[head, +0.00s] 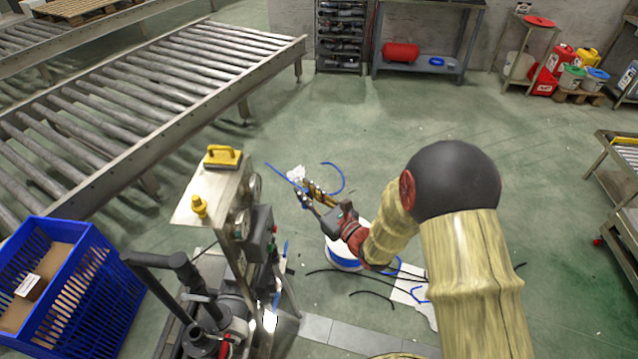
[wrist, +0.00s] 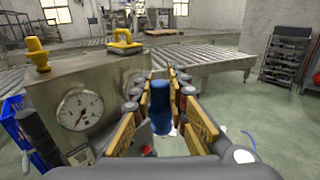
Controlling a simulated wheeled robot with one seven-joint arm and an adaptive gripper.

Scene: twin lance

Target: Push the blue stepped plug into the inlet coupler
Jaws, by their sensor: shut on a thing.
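The blue stepped plug (wrist: 160,97) stands upright between the finger pads in the wrist view, narrower at some parts than others. My gripper (wrist: 158,112) is shut on it, with tan pads on both sides. In the head view my gripper (head: 312,194) is held out in the open to the right of the steel pump unit (head: 208,198); the plug is too small to make out there. In the wrist view the unit's gauge panel (wrist: 100,108) lies to the left of the fingers. I cannot pick out the inlet coupler in either view.
A yellow-handled block (head: 222,157) and a yellow knob (head: 199,206) sit on the unit's top. A blue crate (head: 68,287) stands at left, before a roller conveyor (head: 150,85). A white-and-blue bucket (head: 343,257) and loose hoses lie below my arm.

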